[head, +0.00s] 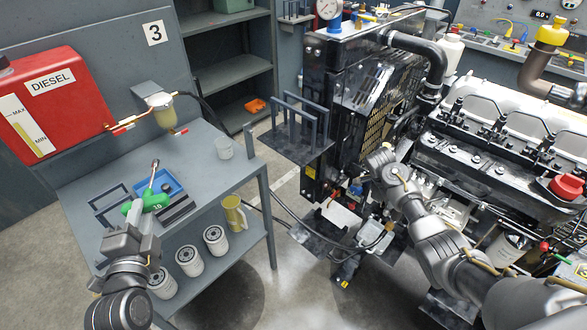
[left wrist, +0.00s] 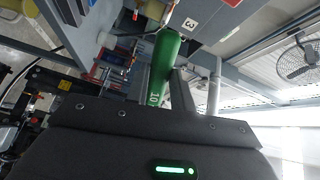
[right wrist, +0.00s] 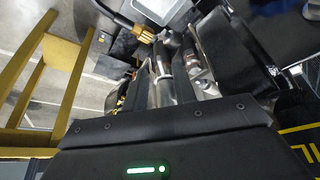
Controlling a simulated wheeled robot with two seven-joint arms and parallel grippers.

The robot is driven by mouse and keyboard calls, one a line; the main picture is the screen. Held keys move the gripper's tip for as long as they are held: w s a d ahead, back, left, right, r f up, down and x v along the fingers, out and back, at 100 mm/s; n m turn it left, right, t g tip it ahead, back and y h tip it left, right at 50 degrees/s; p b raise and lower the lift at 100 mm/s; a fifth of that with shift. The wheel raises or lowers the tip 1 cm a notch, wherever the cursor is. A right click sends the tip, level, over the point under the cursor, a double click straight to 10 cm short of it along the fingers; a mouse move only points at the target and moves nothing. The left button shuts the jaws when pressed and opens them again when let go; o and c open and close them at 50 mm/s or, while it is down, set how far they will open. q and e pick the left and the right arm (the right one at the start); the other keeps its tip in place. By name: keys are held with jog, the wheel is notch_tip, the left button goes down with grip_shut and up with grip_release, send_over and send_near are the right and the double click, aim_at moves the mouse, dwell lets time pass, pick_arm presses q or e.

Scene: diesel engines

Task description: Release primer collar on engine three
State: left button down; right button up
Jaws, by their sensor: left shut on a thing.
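My left gripper (head: 146,212) is shut on a green-handled tool (head: 155,200) marked 10, above the grey bench; its metal shaft points up and away. The green handle (left wrist: 163,68) also shows between the fingers in the left wrist view. My right gripper (head: 378,162) is at the front of the black engine (head: 470,150), beside its grille. In the right wrist view a knurled brass collar (right wrist: 143,33) on a black hose lies just beyond the fingers (right wrist: 168,75); I cannot tell if it is the primer collar. Whether these fingers hold anything is unclear.
The bench (head: 232,180) bears a blue tray (head: 160,184) and a clear cup (head: 223,148). A red diesel tank (head: 75,90) and a filter bowl (head: 163,112) are behind it, near a sign with 3. White filters (head: 189,260) and a yellow jug (head: 234,214) stand on the lower shelf.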

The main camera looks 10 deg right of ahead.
jog(key=shift+x, duration=1.1)
grip_shut()
